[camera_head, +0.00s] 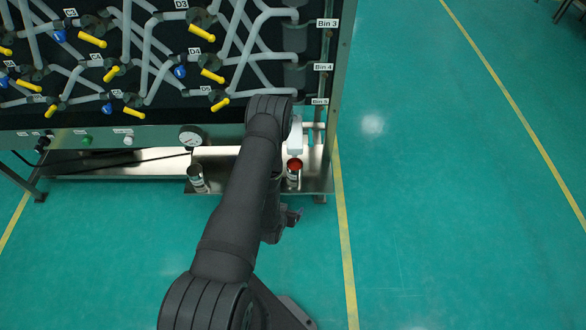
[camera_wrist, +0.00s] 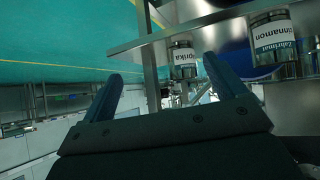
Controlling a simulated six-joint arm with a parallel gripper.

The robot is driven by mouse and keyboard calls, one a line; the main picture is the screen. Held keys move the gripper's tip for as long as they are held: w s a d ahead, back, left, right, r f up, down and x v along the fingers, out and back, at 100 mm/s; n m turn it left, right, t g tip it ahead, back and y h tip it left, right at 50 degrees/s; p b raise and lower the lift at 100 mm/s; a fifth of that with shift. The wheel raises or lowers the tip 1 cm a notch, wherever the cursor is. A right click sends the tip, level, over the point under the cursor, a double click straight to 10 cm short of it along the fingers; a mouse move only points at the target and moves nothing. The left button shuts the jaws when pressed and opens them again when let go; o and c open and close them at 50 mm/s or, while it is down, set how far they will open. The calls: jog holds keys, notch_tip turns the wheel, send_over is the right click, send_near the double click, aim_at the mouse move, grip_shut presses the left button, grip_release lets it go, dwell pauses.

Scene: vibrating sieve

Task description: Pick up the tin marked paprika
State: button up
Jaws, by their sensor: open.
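The paprika tin (camera_wrist: 184,62) is a small clear jar with a white label reading "aprika", part of the word being cut off. In the wrist view it stands beyond my gripper (camera_wrist: 163,68), which is open and empty. The tin lies between the two finger directions, nearer the right finger, and is not touched. In the head view a jar with a red top (camera_head: 294,166) stands on the low metal shelf; its label is not readable there. My gripper (camera_head: 293,215) shows partly in front of that shelf, mostly hidden by my arm.
A second jar, labelled "nnamon" (camera_wrist: 272,44), stands right of the paprika tin in the wrist view. A dark-topped jar (camera_head: 197,178) is at the left on the shelf (camera_head: 240,187). The sieve frame with pipes and yellow handles rises above. Green floor to the right is clear.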

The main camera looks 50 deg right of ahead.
aim_at(292, 175)
jog(key=w+d+y, duration=0.1)
jog(key=w+d, duration=0.2)
jog(key=d, duration=0.1)
jog(key=w+d+f+m+g, duration=0.1)
jog(key=w+d, duration=0.3)
jog(key=w+d+f+y, duration=0.1)
jog(key=w+d, duration=0.3)
jog(key=d, duration=0.1)
jog(key=shift+f+m+g+y, duration=0.2)
jog(key=shift+m+g+y, duration=0.1)
jog(key=shift+g, duration=0.1)
jog(key=d, duration=0.1)
jog(key=w+d+f, duration=0.1)
jog(key=d, duration=0.1)
jog(key=shift+w+d+f, duration=0.2)
jog(key=shift+f, duration=0.1)
jog(key=shift+w+d+f, duration=0.15)
jog(key=shift+d+f, duration=0.2)
jog(key=shift+f, duration=0.15)
jog(key=c, duration=1.2)
jog(key=shift+o, duration=0.2)
jog(key=shift+r, duration=0.1)
